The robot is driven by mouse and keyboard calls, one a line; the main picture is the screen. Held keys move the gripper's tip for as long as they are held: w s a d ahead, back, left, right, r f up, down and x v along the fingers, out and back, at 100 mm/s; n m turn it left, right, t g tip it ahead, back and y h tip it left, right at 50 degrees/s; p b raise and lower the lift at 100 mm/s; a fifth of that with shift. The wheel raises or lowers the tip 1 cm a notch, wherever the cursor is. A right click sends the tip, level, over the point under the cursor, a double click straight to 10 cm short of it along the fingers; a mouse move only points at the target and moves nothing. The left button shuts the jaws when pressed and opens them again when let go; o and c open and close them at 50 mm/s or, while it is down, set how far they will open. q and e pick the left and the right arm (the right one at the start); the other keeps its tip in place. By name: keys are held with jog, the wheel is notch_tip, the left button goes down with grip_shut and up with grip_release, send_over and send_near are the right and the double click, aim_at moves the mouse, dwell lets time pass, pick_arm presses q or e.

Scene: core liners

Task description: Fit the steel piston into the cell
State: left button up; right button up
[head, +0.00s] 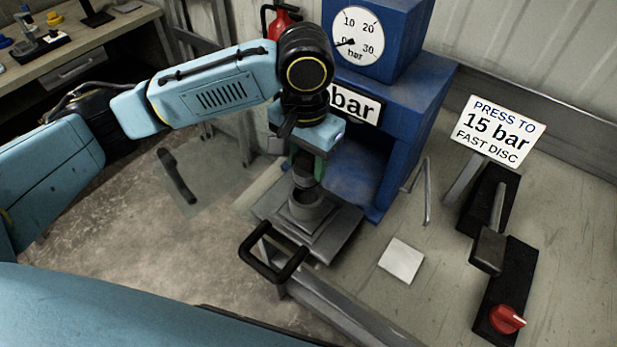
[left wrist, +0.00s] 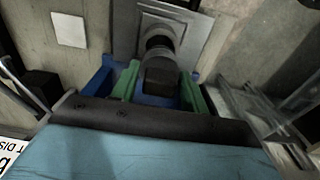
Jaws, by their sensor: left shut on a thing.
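My left gripper (head: 309,163) is above the press plate in the head view, pointing down. Its green fingers (left wrist: 163,90) are shut on the dark steel piston (left wrist: 160,74), which also shows below the fingers in the head view (head: 305,179). The grey round cell (head: 306,205) stands on the square plate of the sliding tray (head: 335,240), in front of the blue press. The piston is upright over the cell's mouth. I cannot tell whether its lower end is inside the cell or just above it. My right gripper is not in view.
The blue press (head: 390,110) with its dial gauge (head: 356,36) stands behind. A black tray handle (head: 273,257) is in front. To the right are a white square (head: 401,260), a sign (head: 494,130), a black lever unit (head: 490,225) and a red knob (head: 507,319).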

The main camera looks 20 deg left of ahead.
aim_at(306, 182)
pick_arm(q)
jog(key=shift+f, duration=0.45)
jog(key=shift+s+f, duration=0.1)
jog(key=shift+f, duration=0.3)
notch_tip(306, 182, down, 4)
jog(key=shift+r, duration=0.1)
jog(key=shift+f, duration=0.35)
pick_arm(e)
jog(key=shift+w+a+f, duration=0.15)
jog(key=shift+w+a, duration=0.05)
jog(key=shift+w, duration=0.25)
pick_arm(q)
jog(key=o, duration=0.9)
jog(key=shift+f, duration=0.1)
jog(key=o, duration=0.4)
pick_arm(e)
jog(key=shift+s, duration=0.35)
